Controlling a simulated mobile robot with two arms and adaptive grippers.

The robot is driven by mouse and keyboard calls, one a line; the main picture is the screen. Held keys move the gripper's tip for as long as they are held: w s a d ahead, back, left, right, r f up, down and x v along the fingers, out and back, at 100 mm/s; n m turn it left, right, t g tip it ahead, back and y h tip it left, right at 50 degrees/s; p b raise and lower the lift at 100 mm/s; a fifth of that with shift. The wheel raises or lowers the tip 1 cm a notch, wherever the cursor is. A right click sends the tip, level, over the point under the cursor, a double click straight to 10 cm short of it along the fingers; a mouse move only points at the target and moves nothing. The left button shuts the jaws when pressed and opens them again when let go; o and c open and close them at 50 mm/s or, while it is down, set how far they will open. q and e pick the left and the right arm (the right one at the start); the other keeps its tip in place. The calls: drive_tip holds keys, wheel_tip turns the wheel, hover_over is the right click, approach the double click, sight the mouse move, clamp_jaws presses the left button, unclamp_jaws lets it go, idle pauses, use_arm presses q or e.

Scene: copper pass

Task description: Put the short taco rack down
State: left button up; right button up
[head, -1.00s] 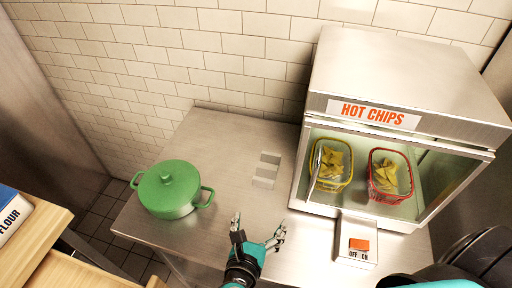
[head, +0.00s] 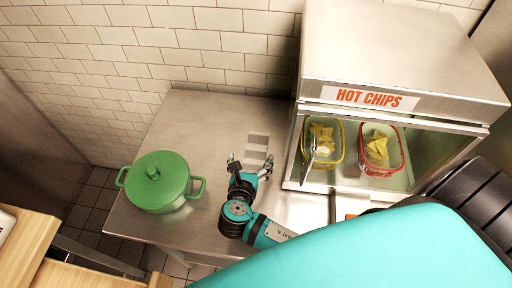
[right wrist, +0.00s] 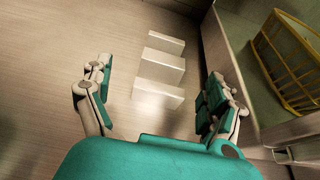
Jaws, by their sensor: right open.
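The short taco rack (head: 258,141), a small pale metal rack with upright plates, stands on the steel table behind the fingers of my right gripper (head: 250,166). In the right wrist view the rack (right wrist: 163,68) shows as several parallel plates, with the open fingers (right wrist: 157,80) to its left and right. The fingers look apart from it and hold nothing. My left gripper is not in view.
A green lidded pot (head: 160,182) stands on the steel table (head: 188,118) to the left. A chip warmer (head: 390,60) stands at the right, with a yellow basket (head: 337,150) and a red basket (head: 397,160) inside. Bare table lies left of the rack.

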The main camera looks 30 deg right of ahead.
sight(256, 150)
drive_tip(key=shift+w+d+f, duration=0.1)
drive_tip(key=shift+w+d, duration=0.15)
drive_tip(key=shift+d, duration=0.05)
drive_tip(key=p+x, duration=0.1)
drive_tip(key=x, duration=0.4)
drive_tip(key=shift+s+d+f+p, duration=0.2)
drive_tip(key=shift+p, duration=0.1)
drive_tip(key=shift+c, duration=0.6)
drive_tip(key=c, duration=1.2)
drive_tip(key=shift+r, duration=0.1)
